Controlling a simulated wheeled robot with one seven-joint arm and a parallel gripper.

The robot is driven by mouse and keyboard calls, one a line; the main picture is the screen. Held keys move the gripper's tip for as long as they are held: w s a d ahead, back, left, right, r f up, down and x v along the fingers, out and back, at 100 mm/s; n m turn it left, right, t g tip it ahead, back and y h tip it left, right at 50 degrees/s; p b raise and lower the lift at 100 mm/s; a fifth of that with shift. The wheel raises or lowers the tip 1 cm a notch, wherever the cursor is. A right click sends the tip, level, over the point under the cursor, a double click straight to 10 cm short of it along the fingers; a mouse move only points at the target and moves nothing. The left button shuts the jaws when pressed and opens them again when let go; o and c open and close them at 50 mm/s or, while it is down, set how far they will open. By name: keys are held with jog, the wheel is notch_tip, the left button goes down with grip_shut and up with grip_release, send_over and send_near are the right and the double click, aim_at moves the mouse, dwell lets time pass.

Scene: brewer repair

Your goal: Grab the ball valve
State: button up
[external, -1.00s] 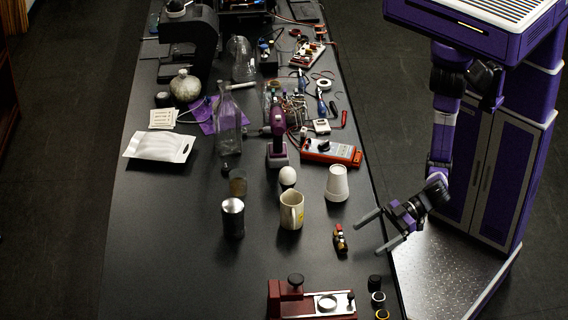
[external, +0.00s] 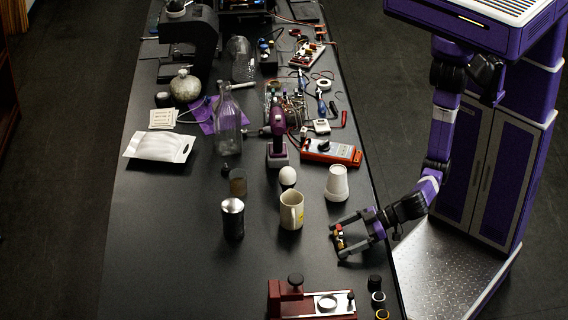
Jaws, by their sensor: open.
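The ball valve (external: 339,240) is a small brass-coloured piece with red on it, lying on the black table near its right edge. My gripper (external: 338,239) is open and reaches in over the table from the right. Its two fingers lie on the far and near sides of the valve, with the valve between their tips. I cannot tell whether either finger touches it.
A cream mug (external: 291,211) and an upturned white cup (external: 337,185) stand close by to the left and behind. A dark red device (external: 290,302) sits at the front, with several small rings and caps (external: 377,299) beside it. The table between valve and device is clear.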

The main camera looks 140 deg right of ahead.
jog(key=shift+w+f, duration=0.1)
jog(key=c, duration=1.6)
